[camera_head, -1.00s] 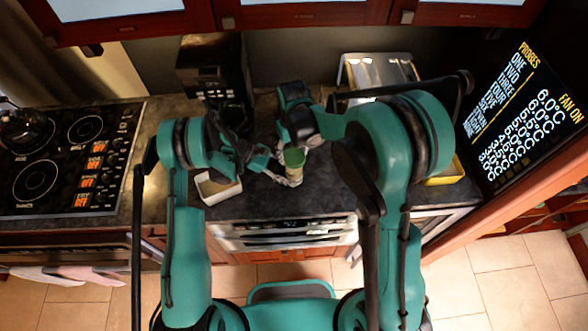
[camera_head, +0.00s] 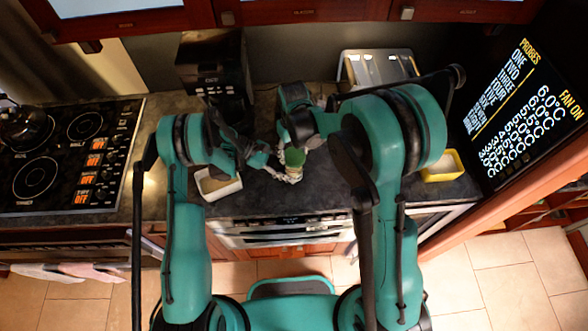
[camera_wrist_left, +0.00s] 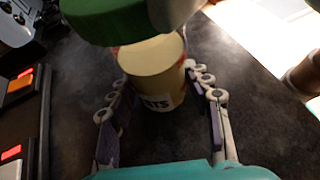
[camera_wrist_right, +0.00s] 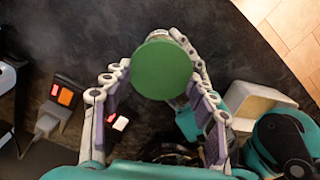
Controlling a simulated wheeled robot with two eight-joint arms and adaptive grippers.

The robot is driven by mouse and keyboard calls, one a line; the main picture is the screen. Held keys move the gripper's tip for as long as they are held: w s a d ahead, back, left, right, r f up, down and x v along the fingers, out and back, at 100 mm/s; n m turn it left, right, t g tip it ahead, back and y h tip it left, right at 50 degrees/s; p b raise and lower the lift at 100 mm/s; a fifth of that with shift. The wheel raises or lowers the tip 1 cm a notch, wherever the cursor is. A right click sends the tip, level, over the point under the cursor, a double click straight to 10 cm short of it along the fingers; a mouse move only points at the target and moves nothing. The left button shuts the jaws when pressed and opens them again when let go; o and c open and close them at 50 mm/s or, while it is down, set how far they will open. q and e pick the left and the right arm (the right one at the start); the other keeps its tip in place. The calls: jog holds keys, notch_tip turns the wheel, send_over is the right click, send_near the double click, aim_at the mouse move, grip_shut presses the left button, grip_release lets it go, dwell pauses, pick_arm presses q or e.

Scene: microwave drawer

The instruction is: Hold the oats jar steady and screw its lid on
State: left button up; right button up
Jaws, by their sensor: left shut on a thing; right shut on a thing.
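The oats jar (camera_wrist_left: 160,90) is cream with a dark-lettered label and stands upright on the dark counter. My left gripper (camera_wrist_left: 158,78) is shut on it, one finger on each side. The jar also shows in the head view (camera_head: 293,178), partly hidden by the lid. The green round lid (camera_wrist_right: 163,70) is between the fingers of my right gripper (camera_wrist_right: 158,62), which is shut on it. In the left wrist view the lid (camera_wrist_left: 105,20) is above the jar and offset towards the upper left, with the jar's pale top visible below it.
A white tray (camera_head: 206,194) is left of the jar, and a yellow tray (camera_head: 458,166) is at the right. A black coffee machine (camera_head: 215,72) and a toaster (camera_head: 376,62) stand behind. The stove (camera_head: 62,160) is at the far left. The counter's front edge is close to the jar.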

pick_arm(q)
jog(key=shift+o, duration=0.4)
pick_arm(e)
jog(key=shift+f, duration=1.1)
dwell(3.2)
pick_arm(q)
jog(key=c, duration=0.5)
grip_shut()
pick_arm(e)
jog(key=o, duration=0.8)
jog(key=shift+c, duration=0.3)
